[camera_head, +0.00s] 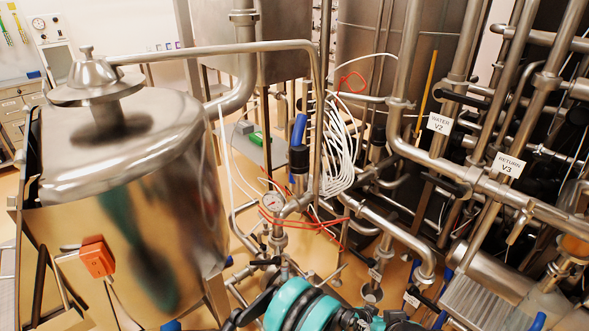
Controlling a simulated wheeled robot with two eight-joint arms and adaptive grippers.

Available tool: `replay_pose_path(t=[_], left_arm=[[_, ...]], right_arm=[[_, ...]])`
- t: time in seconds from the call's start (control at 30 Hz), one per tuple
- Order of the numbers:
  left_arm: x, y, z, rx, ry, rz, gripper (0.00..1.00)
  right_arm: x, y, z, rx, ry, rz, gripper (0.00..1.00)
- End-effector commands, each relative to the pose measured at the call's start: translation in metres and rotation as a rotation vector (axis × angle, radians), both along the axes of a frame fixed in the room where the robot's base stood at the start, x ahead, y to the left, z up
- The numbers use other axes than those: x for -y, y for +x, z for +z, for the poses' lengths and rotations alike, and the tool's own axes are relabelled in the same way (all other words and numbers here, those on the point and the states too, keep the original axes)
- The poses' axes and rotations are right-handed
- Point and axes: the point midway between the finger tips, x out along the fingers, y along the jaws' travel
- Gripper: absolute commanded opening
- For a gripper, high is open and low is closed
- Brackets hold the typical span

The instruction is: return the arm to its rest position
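A teal and black arm link of mine (290,306) shows at the bottom middle of the head view, cut off by the lower edge. I cannot tell which arm it belongs to. More teal shows low and to the right of it. Neither gripper can be made out in this view. The steel powder hopper (120,150) stands at the left, with its domed lid (92,78) on top. A blurred teal reflection shows on its shiny side. The arm link is to the right of the hopper and low in the picture.
An orange-red box (97,257) is on the hopper's front. A pressure gauge (272,201), white hoses (343,150) and red cables fill the middle. Steel pipes with a "WATER V2" label (438,123) and a "RETURN V3" label (507,165) crowd the right. Little free room shows.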

Motion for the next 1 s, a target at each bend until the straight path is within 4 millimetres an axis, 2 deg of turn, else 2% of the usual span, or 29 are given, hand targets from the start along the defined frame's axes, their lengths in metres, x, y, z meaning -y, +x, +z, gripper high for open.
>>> replay_pose_path(t=[0.37, 0.57, 0.77, 0.87, 1.0], left_arm=[[-0.026, 0.02, 0.039, 0.002, 0.022, 0.05, 0.0], [-0.052, 0.035, 0.074, 0.003, 0.043, 0.098, 0.0], [-0.099, 0.048, 0.125, 0.004, 0.076, 0.171, 0.0], [-0.135, 0.051, 0.16, 0.004, 0.099, 0.226, 0.0], [-0.199, 0.045, 0.211, 0.001, 0.141, 0.319, 0.0]], right_arm=[[0.0, 0.0, 0.0, 0.0, 0.0, 0.0, 0.39], [0.0, 0.0, 0.0, 0.0, 0.0, 0.0, 0.39], [0.0, 0.0, 0.0, 0.0, 0.0, 0.0, 0.39], [0.0, 0.0, 0.0, 0.0, 0.0, 0.0, 0.39], [0.0, 0.0, 0.0, 0.0, 0.0, 0.0, 0.39]])
